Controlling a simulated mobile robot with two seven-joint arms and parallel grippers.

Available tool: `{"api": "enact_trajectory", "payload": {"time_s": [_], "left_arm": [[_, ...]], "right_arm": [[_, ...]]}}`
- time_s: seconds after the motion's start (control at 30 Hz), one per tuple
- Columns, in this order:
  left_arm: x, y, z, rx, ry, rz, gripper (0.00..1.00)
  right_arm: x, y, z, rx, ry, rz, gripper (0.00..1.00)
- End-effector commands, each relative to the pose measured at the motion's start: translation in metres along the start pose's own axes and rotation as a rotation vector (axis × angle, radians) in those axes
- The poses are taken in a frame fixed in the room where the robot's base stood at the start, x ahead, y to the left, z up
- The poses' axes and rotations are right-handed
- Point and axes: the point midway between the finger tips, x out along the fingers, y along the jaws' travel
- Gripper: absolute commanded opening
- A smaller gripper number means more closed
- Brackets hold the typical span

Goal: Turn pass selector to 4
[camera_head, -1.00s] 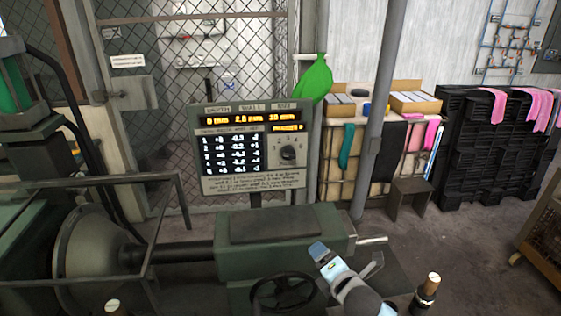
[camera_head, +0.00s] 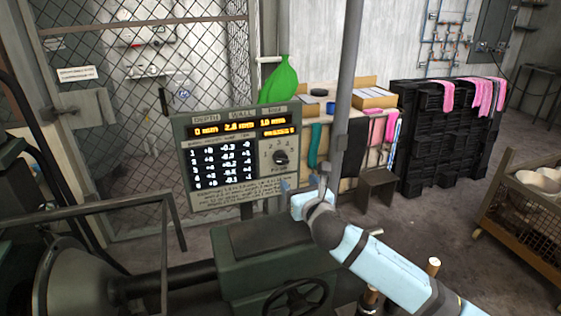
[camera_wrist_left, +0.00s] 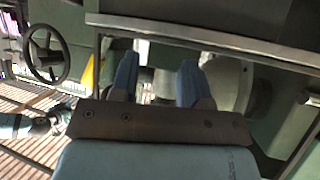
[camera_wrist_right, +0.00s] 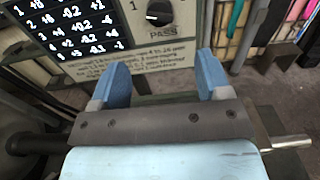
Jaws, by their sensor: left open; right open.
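The pass selector (camera_head: 280,157) is a dark round knob with a light pointer mark, on the right side of the grey control panel (camera_head: 187,152). Numbers ring it and "PASS" is printed below. In the right wrist view the knob (camera_wrist_right: 159,13) shows at the top, beyond my fingers. My right gripper (camera_wrist_right: 160,75) is open and empty, below the knob and apart from it. In the head view the right gripper (camera_head: 303,190) is just below and right of the panel. My left gripper (camera_wrist_left: 158,75) is open and empty near green machine parts; it is not in the head view.
The green lathe (camera_head: 262,238) with a handwheel (camera_head: 300,298) lies below the panel. A grey post (camera_head: 346,90) stands right of the panel. A green bag (camera_head: 281,82) hangs behind it. A wire cart (camera_head: 530,210) with bowls stands at right.

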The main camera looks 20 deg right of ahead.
Motion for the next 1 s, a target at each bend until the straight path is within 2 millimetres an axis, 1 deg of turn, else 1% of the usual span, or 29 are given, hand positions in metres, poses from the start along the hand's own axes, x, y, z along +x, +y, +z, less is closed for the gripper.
{"api": "enact_trajectory", "payload": {"time_s": [0.3,0.4,0.53,0.6,0.73,1.0], "left_arm": [[-0.006,0.001,-0.008,-0.002,0.002,-0.002,0.43],[-0.007,-0.001,-0.009,-0.001,0.002,-0.006,0.43],[-0.008,-0.003,-0.009,-0.001,0.001,-0.010,0.43],[-0.008,-0.004,-0.010,-0.001,0.000,-0.010,0.43],[-0.009,-0.004,-0.010,-0.001,0.000,-0.010,0.43],[-0.009,-0.003,-0.009,-0.001,-0.001,-0.009,0.43]], "right_arm": [[0.066,0.001,0.003,0.006,0.000,-0.001,0.71],[0.086,0.001,0.002,0.005,0.000,0.000,0.71],[0.107,0.001,0.001,0.005,0.000,0.000,0.71],[0.114,0.001,0.001,0.005,0.001,0.000,0.71],[0.123,0.001,0.001,0.004,0.001,0.001,0.71],[0.126,0.001,0.000,0.004,0.000,0.001,0.71]]}}
